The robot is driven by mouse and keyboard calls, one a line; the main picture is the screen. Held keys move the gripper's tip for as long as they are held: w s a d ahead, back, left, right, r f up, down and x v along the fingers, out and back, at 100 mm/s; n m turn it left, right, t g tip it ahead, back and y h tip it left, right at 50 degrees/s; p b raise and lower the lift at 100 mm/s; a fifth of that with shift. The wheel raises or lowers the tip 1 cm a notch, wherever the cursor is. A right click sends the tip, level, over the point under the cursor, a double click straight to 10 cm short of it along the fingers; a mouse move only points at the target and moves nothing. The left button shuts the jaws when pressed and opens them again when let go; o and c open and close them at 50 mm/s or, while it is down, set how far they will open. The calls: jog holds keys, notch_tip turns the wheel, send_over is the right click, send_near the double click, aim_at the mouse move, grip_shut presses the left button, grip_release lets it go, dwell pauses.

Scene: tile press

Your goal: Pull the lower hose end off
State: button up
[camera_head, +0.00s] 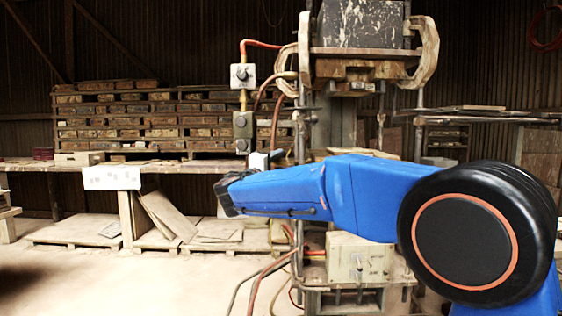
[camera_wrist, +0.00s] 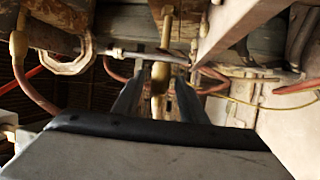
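In the wrist view my gripper (camera_wrist: 158,92) has its two dark fingers apart, one on each side of a tan, knob-like fitting (camera_wrist: 160,74). The fitting looks like a hose end, but I cannot tell for sure that it is the lower one. A gap shows between it and each finger. Reddish hose (camera_wrist: 213,82) curves past on the right of the fingers. In the head view my blue arm reaches left in front of the press (camera_head: 362,68), and my fingers are hidden behind it. A red hose (camera_head: 262,43) meets a yellow pipe above an upper valve block (camera_head: 243,76); a lower block (camera_head: 242,124) sits beneath.
A metal pipe (camera_wrist: 140,55) crosses above the fingers in the wrist view, with a pale slanting bar at right. In the head view, loose hoses (camera_head: 268,272) hang below the arm beside a beige box (camera_head: 350,262). Floor at left front is clear.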

jog(key=v, duration=1.3)
jog(key=shift+s, duration=0.2)
jog(key=shift+a+f, duration=0.1)
jog(key=shift+f, duration=0.05)
